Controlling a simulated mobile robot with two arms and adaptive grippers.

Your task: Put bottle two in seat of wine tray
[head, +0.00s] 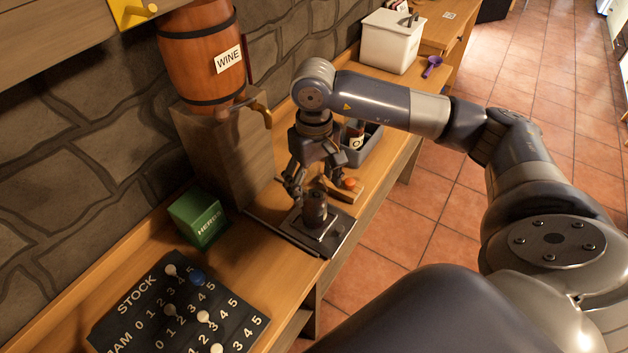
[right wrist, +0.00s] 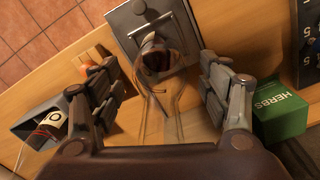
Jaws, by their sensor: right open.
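My right gripper (head: 314,184) is open, pointing down just above a dark, short cylinder (head: 315,208). The cylinder stands on a square metal plate (head: 330,240) on the bench. In the right wrist view the cylinder (right wrist: 156,60) shows between the spread fingers, and I see no finger closed on it. A clear, glassy outline below it there is hard to make out. A grey tray (head: 372,150) behind the gripper holds a dark bottle with a white label (head: 356,136); the bottle's label (right wrist: 55,119) also shows in the right wrist view. I cannot tell which bottle is bottle two. My left gripper is not in view.
A wooden barrel marked WINE (head: 200,55) with a tap (head: 258,110) stands on a block beside the wall. A green HERBS box (head: 197,218), a STOCK peg board (head: 175,310), a small wooden piece with an orange knob (head: 349,183) and a white bin (head: 390,42) are on the bench.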

